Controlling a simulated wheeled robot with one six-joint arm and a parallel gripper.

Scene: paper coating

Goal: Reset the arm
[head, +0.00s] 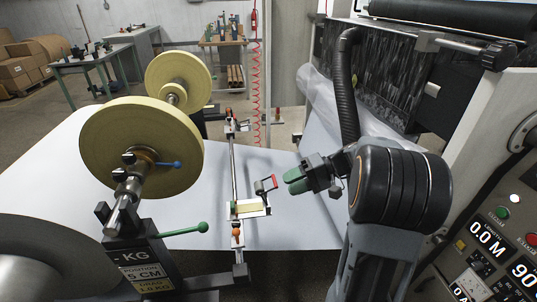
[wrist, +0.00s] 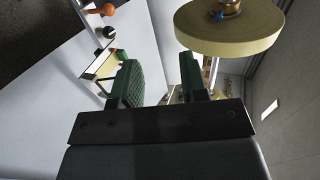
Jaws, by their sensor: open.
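My gripper (head: 291,181) is at the end of my arm in the middle of the head view, held above the white paper sheet (head: 290,225). Its green-padded fingers are apart, and nothing shows between them. In the wrist view the two green fingers (wrist: 160,82) also stand apart and empty.
Two yellow discs sit on a shaft at left, a near one (head: 120,145) and a far one (head: 185,75). A green-knobbed lever (head: 200,227) juts out below. A control panel (head: 490,250) stands at right. A coiled red hose (head: 256,110) hangs behind.

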